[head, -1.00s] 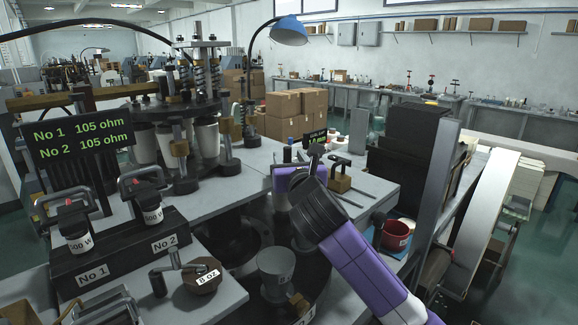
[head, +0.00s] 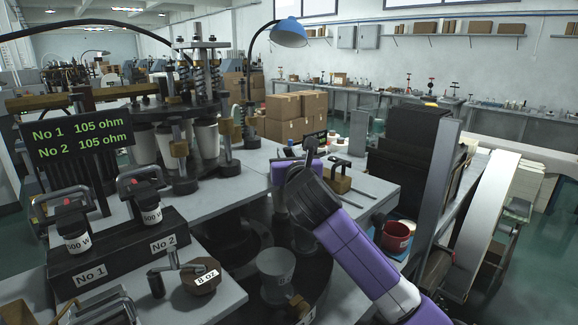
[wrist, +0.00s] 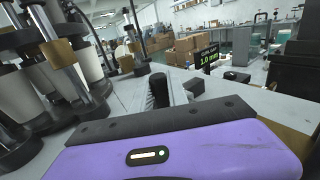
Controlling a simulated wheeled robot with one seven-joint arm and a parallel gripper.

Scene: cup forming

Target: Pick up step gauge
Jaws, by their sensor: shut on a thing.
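My gripper (head: 309,152) is up over the far part of the grey table, with my purple arm reaching it from the lower right. Its fingers are mostly hidden behind my wrist in the head view. In the wrist view, a black ridged grip beside a pale narrow piece, which looks like the step gauge (wrist: 160,90), stands just past the gripper's dark edge. The gripper is shut on it. Its lower part is hidden by the purple gripper body, and I cannot make out its steps.
A small display (wrist: 209,58) stands behind the gauge. A brass-coloured block on a dark stand (head: 338,184) is right of my gripper. The cup-forming machine (head: 205,100) is at left, a red mug (head: 396,237) at right, and a grey cup (head: 276,265) sits below.

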